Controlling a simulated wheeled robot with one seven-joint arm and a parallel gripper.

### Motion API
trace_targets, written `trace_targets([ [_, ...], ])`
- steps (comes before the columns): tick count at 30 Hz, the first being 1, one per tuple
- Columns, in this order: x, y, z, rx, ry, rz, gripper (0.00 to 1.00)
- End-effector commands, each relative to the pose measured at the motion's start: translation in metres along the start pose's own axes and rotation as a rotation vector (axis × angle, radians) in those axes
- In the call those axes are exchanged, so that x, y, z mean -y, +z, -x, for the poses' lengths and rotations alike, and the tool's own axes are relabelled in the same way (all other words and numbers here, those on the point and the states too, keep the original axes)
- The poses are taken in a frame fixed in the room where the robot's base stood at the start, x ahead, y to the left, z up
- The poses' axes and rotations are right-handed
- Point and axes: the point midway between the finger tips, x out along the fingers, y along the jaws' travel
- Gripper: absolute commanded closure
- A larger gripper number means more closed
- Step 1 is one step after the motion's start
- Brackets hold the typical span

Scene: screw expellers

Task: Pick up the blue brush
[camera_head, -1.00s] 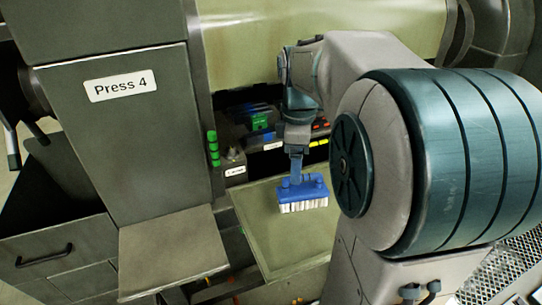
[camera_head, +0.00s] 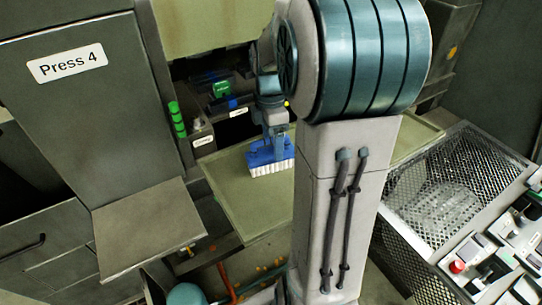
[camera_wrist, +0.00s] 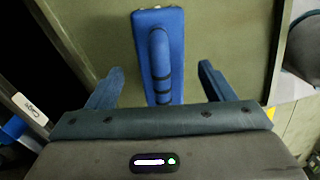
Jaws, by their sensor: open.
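The blue brush (camera_head: 268,155) rests on the pale green tray (camera_head: 232,195) in front of the press, its white bristles facing the front in the head view. My gripper (camera_head: 275,133) is directly over the brush, pointing down; my arm hides part of the area on its right. In the wrist view the brush (camera_wrist: 176,60) shows as a long blue block with a raised handle. The open fingers of my gripper (camera_wrist: 160,84) stand on either side of the handle end, with gaps on both sides. Whether the fingers reach down to handle height is unclear.
The machine labelled Press 4 (camera_head: 110,120) stands at the left, with a sloping grey plate (camera_head: 150,225) below. Dark control boxes (camera_head: 215,115) sit behind the tray. A perforated metal basket (camera_head: 450,185) and a panel with a red button (camera_head: 457,266) are at the right.

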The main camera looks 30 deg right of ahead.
Motion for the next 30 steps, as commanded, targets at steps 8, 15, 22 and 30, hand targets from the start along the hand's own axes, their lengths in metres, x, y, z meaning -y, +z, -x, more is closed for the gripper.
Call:
trace_targets([
  [8, 0.002, -0.005, -0.039, -0.001, -0.004, -0.001, 0.25],
  [15, 0.002, -0.005, -0.048, 0.0, -0.001, 0.0, 0.25],
  [22, 0.002, -0.005, -0.048, 0.0, -0.001, 0.0, 0.61],
  [30, 0.002, -0.005, -0.048, 0.0, 0.0, -0.001, 0.75],
])
